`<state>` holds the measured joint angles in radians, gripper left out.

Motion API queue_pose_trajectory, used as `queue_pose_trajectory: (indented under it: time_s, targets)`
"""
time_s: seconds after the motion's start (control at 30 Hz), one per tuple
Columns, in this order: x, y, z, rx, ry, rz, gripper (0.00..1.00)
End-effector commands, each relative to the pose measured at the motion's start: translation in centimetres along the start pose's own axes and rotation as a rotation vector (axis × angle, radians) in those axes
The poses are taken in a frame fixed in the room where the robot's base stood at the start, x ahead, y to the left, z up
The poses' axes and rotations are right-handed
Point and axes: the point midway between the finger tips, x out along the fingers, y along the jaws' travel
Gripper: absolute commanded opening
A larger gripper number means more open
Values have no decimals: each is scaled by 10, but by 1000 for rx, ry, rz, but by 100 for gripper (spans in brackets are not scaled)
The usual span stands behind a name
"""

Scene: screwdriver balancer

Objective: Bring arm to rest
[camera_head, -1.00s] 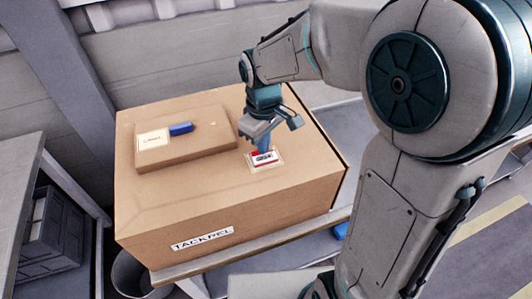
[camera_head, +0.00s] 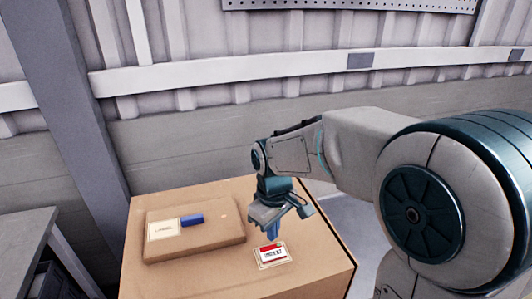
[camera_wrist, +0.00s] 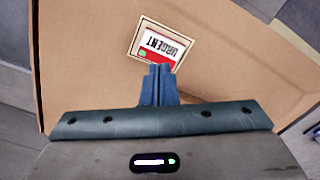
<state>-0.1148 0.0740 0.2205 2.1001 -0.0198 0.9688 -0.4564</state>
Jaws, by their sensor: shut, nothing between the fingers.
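My gripper (camera_head: 272,233) points down over the large cardboard box, with its blue fingers together and nothing between them. In the wrist view the shut fingers (camera_wrist: 158,72) show at the middle, just below a red and white "URGENT" label (camera_wrist: 160,46). That label also shows in the head view (camera_head: 270,255), lying flat on the box top just in front of the fingertips. Whether the fingertips touch the box top cannot be told. My arm reaches in from the right.
The large cardboard box (camera_head: 190,281) fills the lower middle. A flatter brown box (camera_head: 215,242) with a paper label (camera_head: 163,229) and a blue block (camera_head: 192,220) lies on its left. A grey table (camera_head: 30,225) stands at the left. A wall (camera_head: 230,130) runs behind.

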Motion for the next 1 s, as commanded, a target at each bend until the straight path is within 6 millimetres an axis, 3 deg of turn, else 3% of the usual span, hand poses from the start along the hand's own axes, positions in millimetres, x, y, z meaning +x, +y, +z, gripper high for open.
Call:
queue_pose_trajectory:
  time_s: [0.17, 0.4, 0.7, 0.87, 1.0]
  targets:
    - [-12, 4, 18, 76, 23, 27, 0]
    - [-42, 8, 81, 350, 118, 97, 0]
    - [-56, -2, 152, 678, 256, 135, 0]
    - [-57, -6, 170, 767, 298, 135, 0]
    - [-57, -6, 170, 767, 298, 135, 0]
